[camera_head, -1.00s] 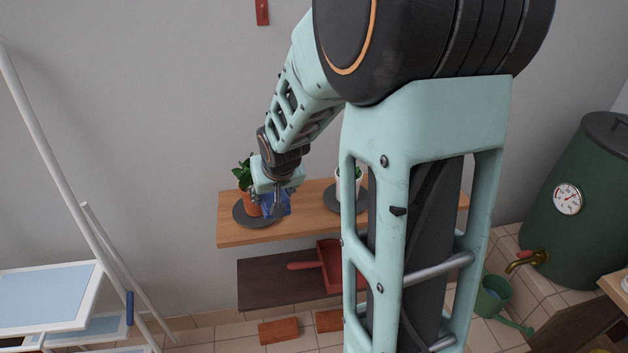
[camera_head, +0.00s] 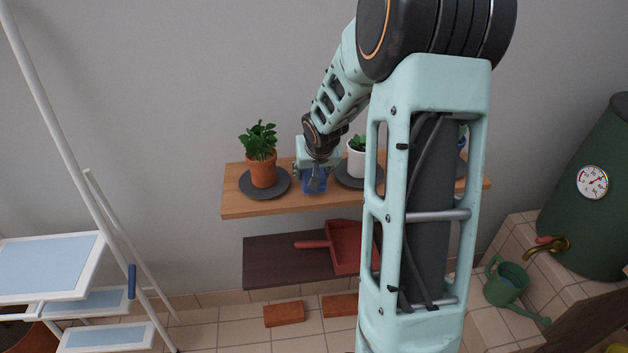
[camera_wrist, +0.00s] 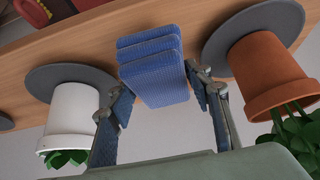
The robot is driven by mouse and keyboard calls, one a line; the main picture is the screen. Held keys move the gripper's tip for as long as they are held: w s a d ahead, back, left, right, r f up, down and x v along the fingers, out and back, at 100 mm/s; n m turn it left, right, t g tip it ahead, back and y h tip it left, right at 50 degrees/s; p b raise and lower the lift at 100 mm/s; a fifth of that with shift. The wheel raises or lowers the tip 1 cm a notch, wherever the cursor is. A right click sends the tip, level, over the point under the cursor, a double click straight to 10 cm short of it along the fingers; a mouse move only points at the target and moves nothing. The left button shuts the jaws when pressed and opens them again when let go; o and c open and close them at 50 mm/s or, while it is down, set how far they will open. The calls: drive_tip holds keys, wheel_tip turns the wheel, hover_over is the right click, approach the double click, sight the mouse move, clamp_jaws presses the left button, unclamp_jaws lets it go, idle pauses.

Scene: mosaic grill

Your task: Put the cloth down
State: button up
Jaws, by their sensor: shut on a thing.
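The blue folded cloth (camera_head: 314,182) is at the wooden shelf (camera_head: 240,204), between two potted plants. In the wrist view the cloth (camera_wrist: 155,70) shows as a thick stack of ribbed layers between my two fingers. My gripper (camera_wrist: 162,92) is shut on it, with one finger at each side; it points downward in the head view (camera_head: 316,166). The cloth is over or on the shelf top; I cannot tell whether it touches the wood.
A terracotta pot plant (camera_head: 263,170) on a dark saucer stands left of the cloth, and a white pot plant (camera_head: 356,163) stands close on its right. A lower dark shelf (camera_head: 268,272) holds a red dustpan (camera_head: 345,245). A white ladder-like rack (camera_head: 100,250) stands at left.

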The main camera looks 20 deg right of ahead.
drive_tip(key=shift+f, duration=1.1)
drive_tip(key=shift+f, duration=0.1)
drive_tip(key=shift+f+b, duration=0.15)
drive_tip(key=shift+b, duration=0.25)
drive_tip(key=o, duration=1.1)
drive_tip(key=shift+r, duration=0.2)
drive_tip(key=shift+r+p, duration=0.25)
drive_tip(key=shift+p, duration=0.1)
drive_tip(key=p+v, duration=0.4)
drive_tip(key=v, duration=0.7)
drive_tip(key=shift+s+a+r, duration=0.1)
drive_tip(key=shift+s+r, duration=0.15)
